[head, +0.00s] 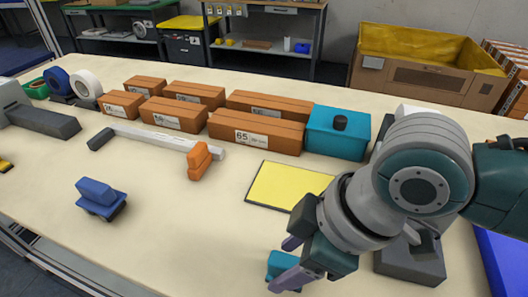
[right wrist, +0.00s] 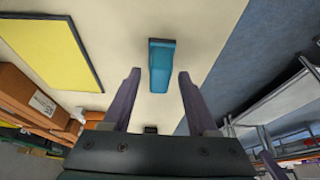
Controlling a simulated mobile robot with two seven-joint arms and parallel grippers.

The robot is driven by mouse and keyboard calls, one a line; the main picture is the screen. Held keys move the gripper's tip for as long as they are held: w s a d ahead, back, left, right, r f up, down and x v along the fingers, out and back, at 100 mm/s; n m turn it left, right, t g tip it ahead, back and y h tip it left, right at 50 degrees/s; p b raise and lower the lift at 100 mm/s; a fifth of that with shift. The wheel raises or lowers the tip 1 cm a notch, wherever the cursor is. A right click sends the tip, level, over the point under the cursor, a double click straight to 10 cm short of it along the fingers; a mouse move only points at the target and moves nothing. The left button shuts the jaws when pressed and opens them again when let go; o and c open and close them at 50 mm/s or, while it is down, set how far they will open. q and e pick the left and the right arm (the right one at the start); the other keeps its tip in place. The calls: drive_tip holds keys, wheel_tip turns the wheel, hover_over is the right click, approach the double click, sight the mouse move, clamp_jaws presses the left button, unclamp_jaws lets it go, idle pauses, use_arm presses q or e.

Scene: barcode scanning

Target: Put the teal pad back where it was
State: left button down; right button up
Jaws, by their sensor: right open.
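The teal pad (head: 281,262) lies on the table near the front edge in the head view, partly hidden by my right gripper. In the right wrist view the teal pad (right wrist: 161,66) shows as a narrow block with a darker end, lined up between the fingers. My right gripper (head: 283,268) is open, its purple fingers on either side of the pad in the picture. In the right wrist view the gripper (right wrist: 160,76) shows a gap between each finger and the pad, with no visible contact. My left gripper is not in view.
A yellow mat (head: 285,184) lies behind the gripper. Orange cartons (head: 255,132) and a teal box (head: 338,130) line the back. A dark grey holder (head: 415,262) is at the right.

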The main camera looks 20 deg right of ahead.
drive_tip(key=s+d+r+m+t+p, duration=0.1)
drive_tip(key=s+r+m+p, duration=0.3)
drive_tip(key=r, duration=0.7)
drive_tip(key=s+d+f+m+h+b, duration=0.1)
drive_tip(key=s+d+m+h, duration=0.2)
drive_tip(key=s+d+m, duration=0.2)
drive_tip(key=s+d, duration=0.3)
drive_tip(key=shift+d+f+h, duration=0.15)
drive_tip(key=shift+f+h, duration=0.15)
drive_tip(key=shift+f, duration=0.05)
wheel_tip(320, 180, up, 40)
drive_tip(key=p, duration=3.9)
drive_tip(key=shift+p, duration=0.4)
drive_tip(key=shift+r, duration=0.1)
